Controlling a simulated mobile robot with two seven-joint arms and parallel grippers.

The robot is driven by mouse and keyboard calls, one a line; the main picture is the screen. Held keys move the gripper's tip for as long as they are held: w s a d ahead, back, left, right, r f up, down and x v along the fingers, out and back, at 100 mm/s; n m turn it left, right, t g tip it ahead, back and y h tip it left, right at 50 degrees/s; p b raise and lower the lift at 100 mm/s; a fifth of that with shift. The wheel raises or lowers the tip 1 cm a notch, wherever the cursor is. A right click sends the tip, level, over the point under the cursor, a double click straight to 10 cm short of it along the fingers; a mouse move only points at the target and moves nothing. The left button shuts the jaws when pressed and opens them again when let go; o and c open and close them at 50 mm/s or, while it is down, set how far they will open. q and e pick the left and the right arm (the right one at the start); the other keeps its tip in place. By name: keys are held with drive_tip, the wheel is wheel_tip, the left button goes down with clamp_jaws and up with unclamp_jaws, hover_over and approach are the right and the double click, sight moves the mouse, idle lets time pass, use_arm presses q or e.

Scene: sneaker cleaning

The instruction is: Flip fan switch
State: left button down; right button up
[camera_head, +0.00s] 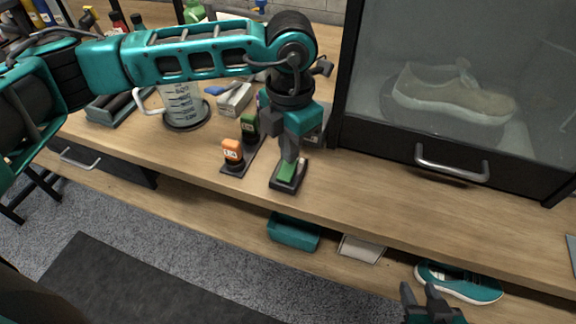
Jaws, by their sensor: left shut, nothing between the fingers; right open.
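A small black switch box (281,185) with a green rocker (286,172) sits near the front edge of the wooden workbench (400,205). My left gripper (289,158) is shut and empty, pointing down at the box. Its fingertips overlap the green rocker in the picture; whether they touch it I cannot tell, and they hide part of it. My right gripper (422,292) is open and empty, low at the bottom right, in front of the bench.
An orange labelled item (232,151) and a green one (249,126) stand on a dark holder just left. A glass-fronted cabinet (440,140) holding a pale sneaker (455,92) stands right. A beaker (184,103) is behind left. A teal sneaker (462,283) lies on the lower shelf.

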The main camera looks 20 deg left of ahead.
use_arm(q)
drive_tip(key=shift+f+b, duration=0.8)
drive_tip(key=shift+f, duration=0.1)
drive_tip(key=shift+r, duration=0.15)
drive_tip(key=shift+r+p, duration=2)
drive_tip(key=shift+r, duration=1.4)
